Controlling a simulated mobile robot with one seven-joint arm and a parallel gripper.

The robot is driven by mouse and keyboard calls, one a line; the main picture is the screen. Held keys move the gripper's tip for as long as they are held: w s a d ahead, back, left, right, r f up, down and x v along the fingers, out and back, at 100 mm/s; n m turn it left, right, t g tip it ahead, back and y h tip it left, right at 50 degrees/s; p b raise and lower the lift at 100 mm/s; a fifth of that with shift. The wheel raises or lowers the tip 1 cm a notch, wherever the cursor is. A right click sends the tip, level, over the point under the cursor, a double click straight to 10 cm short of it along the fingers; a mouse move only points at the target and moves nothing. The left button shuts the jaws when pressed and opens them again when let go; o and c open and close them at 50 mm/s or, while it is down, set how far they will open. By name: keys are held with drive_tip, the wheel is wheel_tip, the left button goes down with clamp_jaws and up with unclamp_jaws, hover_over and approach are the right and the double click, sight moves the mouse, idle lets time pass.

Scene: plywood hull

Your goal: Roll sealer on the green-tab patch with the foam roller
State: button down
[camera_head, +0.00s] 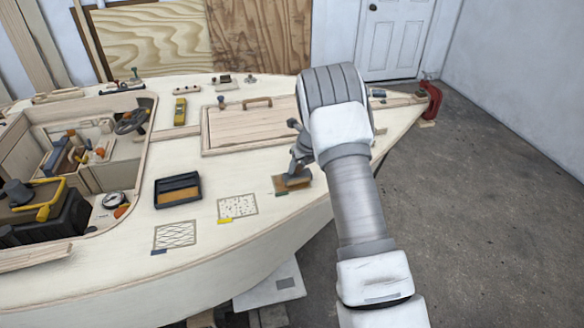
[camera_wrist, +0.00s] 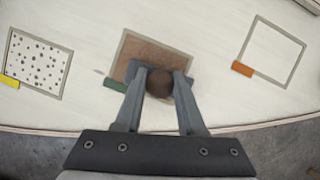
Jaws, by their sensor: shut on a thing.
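The green-tab patch (camera_wrist: 150,50) is a framed square on the pale plywood deck. Its visible surface is brown, and its green tab (camera_wrist: 115,86) is at its lower left corner. The patch also shows in the head view (camera_head: 291,184), partly covered by my gripper (camera_head: 299,158). In the wrist view my gripper (camera_wrist: 160,78) is shut on the foam roller's round brown handle (camera_wrist: 160,86). A black tray (camera_head: 178,203) with an amber-brown inside lies left on the deck.
A dotted yellow-tab patch (camera_wrist: 38,63) is on the left and a plain orange-tab patch (camera_wrist: 272,52) on the right. A hatched blue-tab patch (camera_head: 174,236) is nearer the hull edge. A raised hatch (camera_head: 250,128) stands behind. The cockpit opening is at left.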

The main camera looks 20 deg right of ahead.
sight(307, 170)
drive_tip(key=shift+d+f, duration=0.15)
drive_tip(key=shift+d, duration=1.75)
drive_tip(key=shift+w, duration=0.5)
drive_tip(key=shift+a+r+p, duration=0.15)
drive_tip(key=shift+a+p, duration=0.25)
drive_tip(key=shift+a, duration=0.55)
drive_tip(key=shift+a+r+p, duration=0.15)
drive_tip(key=shift+a+p, duration=0.25)
drive_tip(key=shift+a, duration=0.5)
drive_tip(key=shift+a+f+p, duration=0.15)
drive_tip(key=shift+a+p, duration=0.4)
drive_tip(key=shift+a, duration=1.4)
drive_tip(key=shift+a+f+p, duration=0.1)
drive_tip(key=shift+a+p, duration=0.4)
drive_tip(key=shift+a, duration=1.4)
drive_tip(key=shift+w, duration=0.45)
drive_tip(key=shift+w+d+r, duration=0.1)
drive_tip(key=shift+d+r, duration=0.1)
drive_tip(key=shift+d, duration=1.75)
drive_tip(key=shift+d+f+b, duration=0.15)
drive_tip(key=shift+d+b, duration=0.25)
drive_tip(key=shift+d, duration=1.5)
drive_tip(key=shift+d+f+b, duration=0.1)
drive_tip(key=shift+d+b, duration=0.25)
drive_tip(key=shift+d, duration=1.5)
